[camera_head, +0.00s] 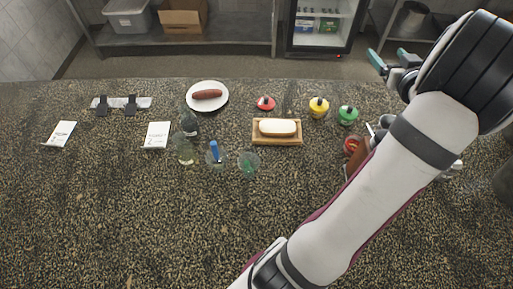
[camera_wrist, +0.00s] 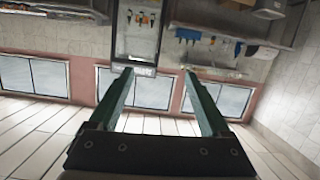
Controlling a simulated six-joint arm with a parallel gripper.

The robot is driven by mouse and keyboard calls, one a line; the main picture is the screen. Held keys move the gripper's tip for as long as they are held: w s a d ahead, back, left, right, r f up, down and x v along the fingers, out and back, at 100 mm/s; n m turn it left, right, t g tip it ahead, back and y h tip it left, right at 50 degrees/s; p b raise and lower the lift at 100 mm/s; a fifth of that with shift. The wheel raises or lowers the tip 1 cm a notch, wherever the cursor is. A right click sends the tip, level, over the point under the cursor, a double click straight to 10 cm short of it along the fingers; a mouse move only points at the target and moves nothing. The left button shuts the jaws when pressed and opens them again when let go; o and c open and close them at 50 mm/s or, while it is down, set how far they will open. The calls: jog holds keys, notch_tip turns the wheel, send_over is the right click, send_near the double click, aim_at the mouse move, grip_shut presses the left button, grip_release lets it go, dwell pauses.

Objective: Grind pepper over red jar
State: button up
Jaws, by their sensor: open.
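A small red jar (camera_head: 265,103) with a dark knob on top stands on the speckled counter, right of the plate. Another round container with red in it (camera_head: 351,145) sits at the right, beside my arm. A brown object (camera_head: 357,160) next to it is partly hidden by my arm; I cannot tell whether it is a pepper grinder. No pepper grinder is clearly seen. My gripper (camera_head: 390,58) is raised at the upper right, apart from the jars. Its teal fingers are spread and empty in the wrist view (camera_wrist: 158,72).
A yellow jar (camera_head: 319,107) and a green jar (camera_head: 347,115) stand near the red jar. A bun lies on a wooden board (camera_head: 256,141). A sausage lies on a white plate (camera_head: 221,105). A dark bottle (camera_head: 190,125) and glasses (camera_head: 248,162) stand left.

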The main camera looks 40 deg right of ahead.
jog(key=w+a+m+g+y, duration=0.1)
jog(key=w+a+g+y, duration=0.25)
jog(key=w+a, duration=1.1)
jog(key=s+a+f+g+y, duration=0.1)
jog(key=s+a+y, duration=0.1)
jog(key=a, duration=0.7)
jog(key=s+a+f+n+g+y, duration=0.1)
jog(key=s+a+f+g, duration=0.1)
jog(key=a, duration=0.7)
jog(key=s+a+f+g+y, duration=0.1)
jog(key=s+a+g+y, duration=0.1)
jog(key=a, duration=0.8)
jog(key=shift+s+f+n+y, duration=0.25)
jog(key=shift+s+n+y, duration=0.1)
jog(key=shift+s, duration=0.15)
